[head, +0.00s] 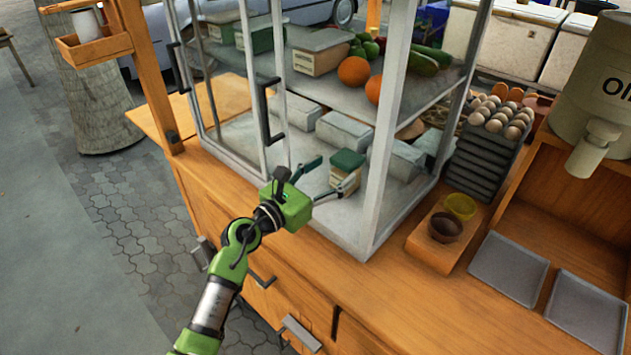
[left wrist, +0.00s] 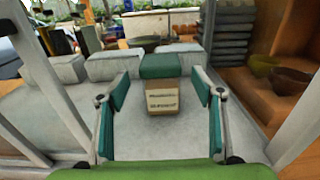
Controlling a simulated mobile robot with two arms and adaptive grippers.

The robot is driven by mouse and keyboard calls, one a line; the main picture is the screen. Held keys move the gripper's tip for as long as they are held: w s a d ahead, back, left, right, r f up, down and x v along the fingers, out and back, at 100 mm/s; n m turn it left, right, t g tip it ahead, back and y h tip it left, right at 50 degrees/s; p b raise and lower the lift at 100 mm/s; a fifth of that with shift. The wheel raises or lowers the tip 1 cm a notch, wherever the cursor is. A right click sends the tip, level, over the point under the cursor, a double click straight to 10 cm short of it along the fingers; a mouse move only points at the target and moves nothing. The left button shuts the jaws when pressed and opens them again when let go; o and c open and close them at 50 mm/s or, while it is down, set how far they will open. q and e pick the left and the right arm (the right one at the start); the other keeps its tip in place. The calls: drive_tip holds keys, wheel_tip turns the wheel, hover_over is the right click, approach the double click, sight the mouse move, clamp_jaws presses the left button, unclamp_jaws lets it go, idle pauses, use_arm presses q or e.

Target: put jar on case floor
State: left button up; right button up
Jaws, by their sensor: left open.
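The jar (head: 346,170), with a green lid and a pale labelled body, stands upright on the floor of the glass case (head: 291,218). My left gripper (head: 333,172) reaches in through the open front of the case. Its fingers are open and spread toward the jar. In the left wrist view the jar (left wrist: 162,98) stands upright straight ahead, centred between the fingers, with a gap on each side. The case floor (left wrist: 138,145) shows around its base. My right gripper is not in view.
White boxes (head: 344,131) stand on the case floor behind the jar. A shelf above holds oranges (head: 354,71), green vegetables and another container (head: 318,60). A post (head: 386,130) rises right of my gripper. Egg trays (head: 483,150) stand outside, right.

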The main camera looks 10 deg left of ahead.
use_arm(q)
drive_tip(key=v, duration=0.6)
idle(0.7)
idle(0.5)
